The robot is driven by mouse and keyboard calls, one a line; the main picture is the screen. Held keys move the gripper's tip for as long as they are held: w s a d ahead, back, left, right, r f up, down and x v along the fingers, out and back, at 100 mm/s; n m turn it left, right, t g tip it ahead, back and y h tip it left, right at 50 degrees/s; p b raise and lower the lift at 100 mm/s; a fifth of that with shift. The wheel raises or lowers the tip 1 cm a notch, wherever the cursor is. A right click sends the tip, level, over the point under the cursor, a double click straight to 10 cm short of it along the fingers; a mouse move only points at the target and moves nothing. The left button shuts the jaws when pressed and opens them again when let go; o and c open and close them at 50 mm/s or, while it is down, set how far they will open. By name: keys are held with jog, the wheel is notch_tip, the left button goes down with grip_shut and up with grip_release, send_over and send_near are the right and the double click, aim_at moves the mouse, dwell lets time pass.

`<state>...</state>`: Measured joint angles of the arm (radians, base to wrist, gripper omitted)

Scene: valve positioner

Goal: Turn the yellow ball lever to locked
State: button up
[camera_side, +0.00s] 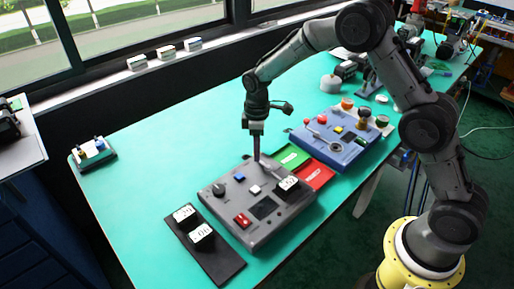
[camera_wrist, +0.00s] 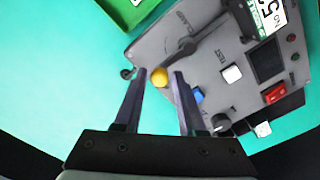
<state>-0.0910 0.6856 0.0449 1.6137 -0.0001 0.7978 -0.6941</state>
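The yellow ball (camera_wrist: 159,77) of the lever shows in the wrist view at the edge of the grey control box (camera_side: 228,190). A dark lever arm (camera_wrist: 184,50) shows just above and right of the ball. My gripper (camera_wrist: 160,76) is open, with its fingertips on either side of the ball and a visible gap at each side. In the side view my gripper (camera_side: 257,156) points down at the box's far edge. It covers the ball there. Whether the fingers are level with the ball in height I cannot tell.
The box also carries a blue button (camera_wrist: 198,94), a white button (camera_wrist: 232,74), a black knob (camera_wrist: 221,122), a red switch (camera_wrist: 275,93) and a numbered block (camera_side: 288,185). Green (camera_side: 292,156) and red (camera_side: 315,174) trays and a blue box (camera_side: 335,148) stand close behind.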

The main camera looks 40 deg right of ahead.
aim_at(275, 161)
grip_shut()
jog(key=shift+d, duration=0.1)
jog(key=m, duration=0.1)
jog(key=d+m, duration=0.1)
jog(key=m, duration=0.1)
jog(key=shift+r, duration=0.1)
jog(key=m, duration=0.1)
jog(key=d+m, duration=0.1)
jog(key=m, duration=0.1)
jog(key=s+m, duration=0.1)
jog(key=shift+d+m, duration=0.3)
jog(key=shift+d, duration=0.05)
jog(key=m, duration=0.2)
jog(key=shift+s+d+m, duration=0.3)
jog(key=shift+s+d, duration=0.05)
jog(key=shift+d, duration=0.05)
jog(key=shift+s+d+m, duration=0.2)
jog(key=shift+s+m, duration=0.15)
jog(key=shift+m, duration=0.55)
jog(key=shift+s+d+m, duration=0.15)
jog(key=shift+s+m, duration=0.15)
jog(key=shift+m, duration=0.6)
